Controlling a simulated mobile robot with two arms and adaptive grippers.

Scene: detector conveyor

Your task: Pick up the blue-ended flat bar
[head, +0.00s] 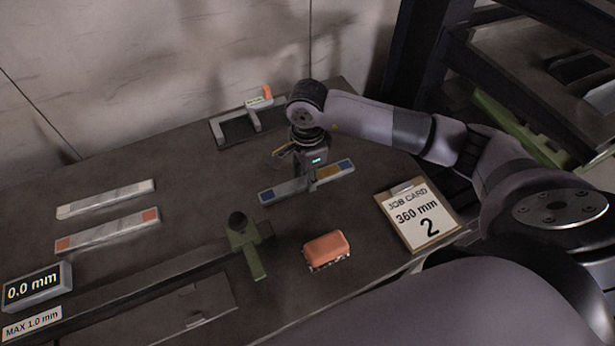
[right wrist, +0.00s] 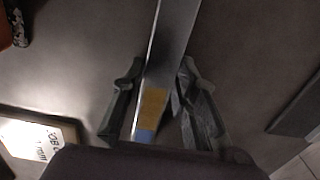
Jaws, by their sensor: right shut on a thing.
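The blue-ended flat bar (head: 290,189) is pale grey, with a blue patch at each end and a yellow patch beside the right one. It is at the middle of the dark bench; I cannot tell whether it touches the top. My right gripper (head: 311,179) comes down on it from above, right of its middle, and is shut on it. In the right wrist view the bar (right wrist: 175,40) runs between the two fingers of the gripper (right wrist: 160,80), its yellow and blue end towards the camera. My left gripper is not in view.
A plain pale bar (head: 105,198) and an orange-ended bar (head: 107,231) lie at left. A green stop with a black knob (head: 247,250), an orange block (head: 327,249) and a job card (head: 420,214) are nearer. A display (head: 38,286) reads 0.0 mm.

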